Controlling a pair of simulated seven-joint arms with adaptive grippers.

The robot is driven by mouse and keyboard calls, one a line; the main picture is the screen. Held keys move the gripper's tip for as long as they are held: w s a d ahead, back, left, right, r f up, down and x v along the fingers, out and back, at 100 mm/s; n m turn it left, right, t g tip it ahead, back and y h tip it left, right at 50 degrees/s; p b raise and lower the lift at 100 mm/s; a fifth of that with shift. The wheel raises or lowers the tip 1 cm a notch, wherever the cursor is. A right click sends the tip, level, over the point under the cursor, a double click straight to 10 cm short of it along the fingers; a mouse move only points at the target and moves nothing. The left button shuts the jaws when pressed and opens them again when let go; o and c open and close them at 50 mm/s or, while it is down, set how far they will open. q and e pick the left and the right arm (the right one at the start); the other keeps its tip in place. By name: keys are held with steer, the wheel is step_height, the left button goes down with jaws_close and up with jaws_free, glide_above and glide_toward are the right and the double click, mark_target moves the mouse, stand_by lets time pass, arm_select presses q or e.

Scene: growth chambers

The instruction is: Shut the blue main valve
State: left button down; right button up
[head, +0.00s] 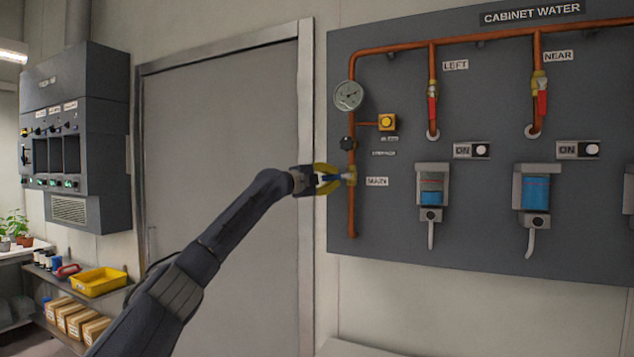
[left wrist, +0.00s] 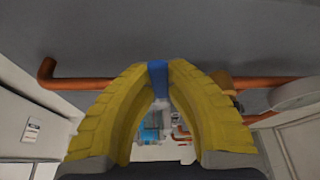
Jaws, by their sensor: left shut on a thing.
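The main valve (head: 351,176) sits low on the left copper pipe, beside the MAIN label (head: 377,181). Its blue handle (head: 331,178) sticks out to the left of the pipe and looks crosswise to it. My left gripper (head: 333,178) is shut on the blue handle with its yellow fingers, which partly hide it. In the left wrist view the blue handle (left wrist: 158,78) shows between the two fingertips (left wrist: 160,72), across the line of the copper pipe (left wrist: 85,83). My right gripper is in neither view.
A door (head: 220,140) stands left of the panel.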

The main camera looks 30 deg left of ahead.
arm_select(q)
steer(key=shift+r+m+g, duration=0.3)
steer(key=shift+r+m, duration=0.1)
steer(key=shift+m, duration=0.4)
steer(key=shift+r, duration=0.1)
steer(key=c, duration=1.3)
jaws_free()
steer(key=shift+w, duration=0.1)
steer(key=shift+c, duration=0.2)
steer(key=v, duration=1.2)
